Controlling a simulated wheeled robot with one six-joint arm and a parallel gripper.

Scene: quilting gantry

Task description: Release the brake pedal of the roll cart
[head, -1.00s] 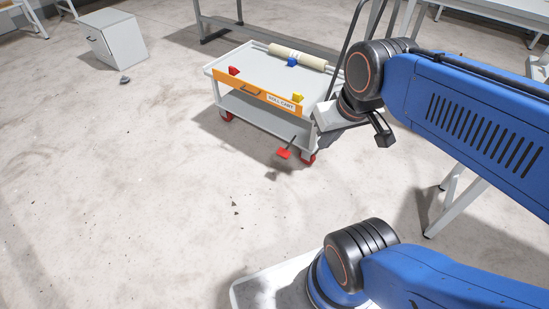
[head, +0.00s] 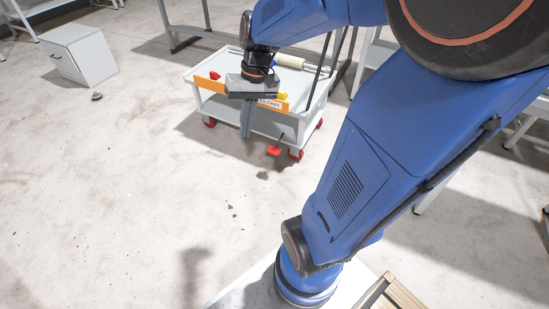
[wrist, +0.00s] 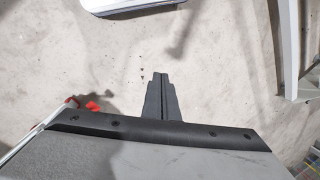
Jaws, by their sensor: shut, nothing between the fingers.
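The roll cart (head: 268,120) stands on the floor in the head view, with an orange front strip and a label partly hidden by my gripper. Its red brake pedal (head: 274,151) sticks out low at the front near the right caster, on a dark lever. My gripper (head: 246,134) is shut and empty, fingers pointing down in front of the cart, up and left of the pedal in the picture. In the wrist view the shut fingers (wrist: 158,78) show over bare floor, and the red pedal (wrist: 93,106) lies to their left, partly cut off by the gripper body.
On the cart are a pale roll (head: 290,62), a red block (head: 214,75) and a yellow block (head: 283,96). A grey cabinet (head: 78,55) stands at the left. The floor in front of the cart is mostly clear, with small dark scraps (head: 231,208).

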